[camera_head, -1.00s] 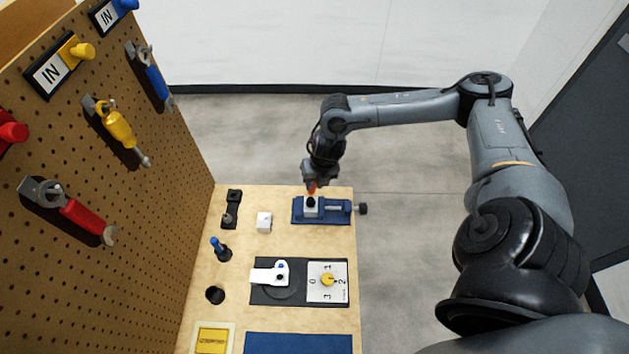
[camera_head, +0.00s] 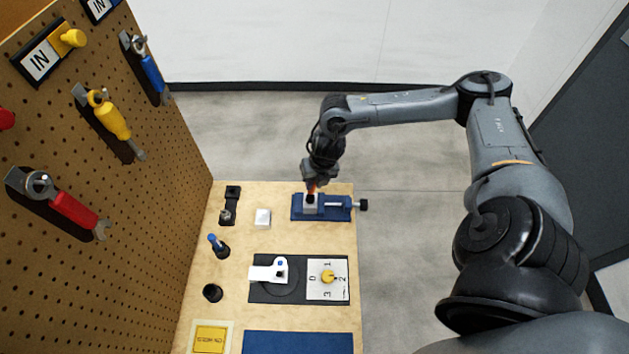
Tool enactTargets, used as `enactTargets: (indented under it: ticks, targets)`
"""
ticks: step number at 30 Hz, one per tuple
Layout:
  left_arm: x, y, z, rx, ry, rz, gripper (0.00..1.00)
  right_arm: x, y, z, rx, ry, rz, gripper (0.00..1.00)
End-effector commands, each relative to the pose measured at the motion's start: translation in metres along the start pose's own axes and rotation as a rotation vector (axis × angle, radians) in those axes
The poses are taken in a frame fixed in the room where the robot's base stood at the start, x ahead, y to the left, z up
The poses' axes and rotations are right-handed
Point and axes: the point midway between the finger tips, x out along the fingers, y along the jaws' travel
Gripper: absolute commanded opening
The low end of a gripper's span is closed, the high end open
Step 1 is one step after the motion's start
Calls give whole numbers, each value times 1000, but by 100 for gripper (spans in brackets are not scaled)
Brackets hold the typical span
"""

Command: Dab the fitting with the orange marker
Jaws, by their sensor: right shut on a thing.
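My right gripper (camera_head: 312,180) is shut on the orange marker (camera_head: 312,188), of which only a small orange part shows below the jaws. It is over the far right part of the bench, directly above the blue vise (camera_head: 336,214). The vise holds a pale block with a dark round top, which looks like the fitting (camera_head: 310,201). The marker's tip is at or just above the fitting; I cannot tell whether they touch. My left gripper is not in view.
A blue marker (camera_head: 217,245) stands in a black holder, with an empty black holder (camera_head: 212,293) nearer. A white cube (camera_head: 263,218), a dark stand (camera_head: 230,205) and a dial panel (camera_head: 327,291) are on the bench. A pegboard (camera_head: 100,200) with tools rises at left.

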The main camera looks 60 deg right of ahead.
Motion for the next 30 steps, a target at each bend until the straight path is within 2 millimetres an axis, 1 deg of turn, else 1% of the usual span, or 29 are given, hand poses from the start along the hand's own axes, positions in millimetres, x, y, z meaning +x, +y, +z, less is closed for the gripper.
enactTargets:
  ticks: [16,30]
  targets:
    - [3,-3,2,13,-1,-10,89,5,-1,-1,0,0,0,0]
    - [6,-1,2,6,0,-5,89,10,-2,-1,0,0,0,0]
